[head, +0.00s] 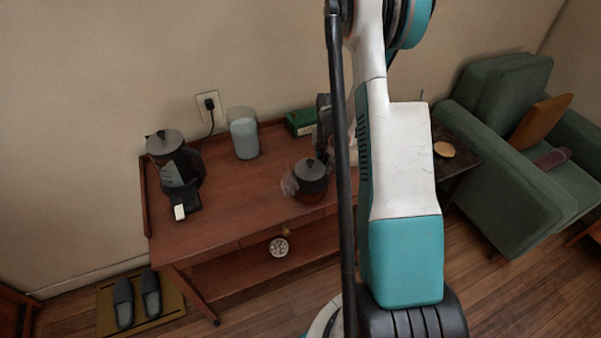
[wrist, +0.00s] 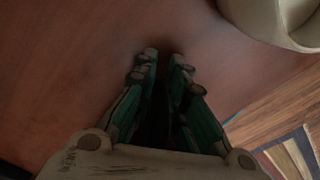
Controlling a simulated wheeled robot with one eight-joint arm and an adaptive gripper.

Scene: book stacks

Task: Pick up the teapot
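The teapot (head: 313,172), dark with a grey domed lid and a pale, glassy part at its left, stands upright on the wooden desk (head: 235,205) near its right front. My arm hides the area just right of it. My gripper is hidden or not distinguishable in the head view. In the wrist view my gripper (wrist: 164,58) points at the reddish desk top, with a narrow gap between its fingertips and nothing seen between them. A pale, round-rimmed object (wrist: 262,18) is cut off at the upper right; I cannot tell what it is.
A dark coffee maker (head: 178,170), a pale cylinder (head: 244,138) and a green box (head: 301,122) stand on the desk. A dark side table (head: 462,152) and green armchair (head: 500,190) are at right. Slippers (head: 138,298) lie on a mat. The desk's middle is clear.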

